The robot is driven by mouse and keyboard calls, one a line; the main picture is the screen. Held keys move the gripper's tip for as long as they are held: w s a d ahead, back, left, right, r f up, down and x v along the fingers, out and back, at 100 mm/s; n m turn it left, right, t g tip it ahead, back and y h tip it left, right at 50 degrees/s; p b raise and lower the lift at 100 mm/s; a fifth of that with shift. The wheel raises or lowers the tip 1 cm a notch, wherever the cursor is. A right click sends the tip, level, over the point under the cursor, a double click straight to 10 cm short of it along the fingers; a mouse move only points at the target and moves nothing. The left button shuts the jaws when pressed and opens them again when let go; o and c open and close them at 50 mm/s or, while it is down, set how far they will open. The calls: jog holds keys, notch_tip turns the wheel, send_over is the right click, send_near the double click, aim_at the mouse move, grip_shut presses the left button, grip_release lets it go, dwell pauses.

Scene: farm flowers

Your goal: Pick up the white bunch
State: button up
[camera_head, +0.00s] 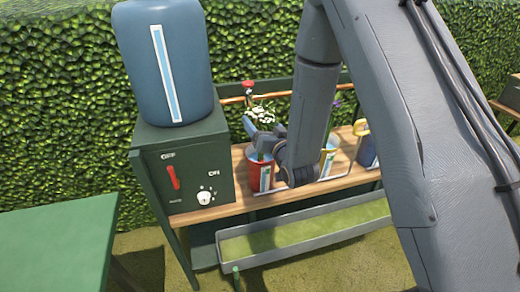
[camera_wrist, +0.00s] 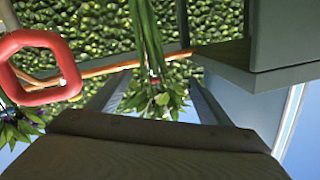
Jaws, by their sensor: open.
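The white bunch (camera_head: 263,115) stands upright in the red bucket (camera_head: 262,176) on the wooden shelf, its white blooms showing above my gripper. My gripper (camera_head: 262,139) is at the bunch, over the bucket, partly hidden by my own wrist. In the wrist view, which looks upside down, the two fingers of my gripper (camera_wrist: 157,100) are apart. Green stems and leaves (camera_wrist: 150,45) show in line with the gap between them. I cannot tell how deep the stems sit in the gap. White blooms do not show clearly there.
A green control box (camera_head: 185,165) with a blue tank (camera_head: 168,60) is close on the left. A red ring-shaped part (camera_wrist: 40,68) is near my gripper. A trough (camera_head: 305,233) lies below.

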jog(key=x, duration=0.2)
jog(key=p+x, duration=0.1)
jog(key=x, duration=0.1)
jog(key=p+x, duration=0.1)
jog(key=shift+w+d, duration=0.2)
jog(key=shift+w, duration=0.35)
jog(key=shift+c, duration=0.2)
jog(key=shift+r, duration=0.1)
jog(key=c, duration=1.6)
jog(key=shift+c, duration=0.2)
jog(key=shift+r+b, duration=1.05)
jog(key=shift+r, duration=3.95)
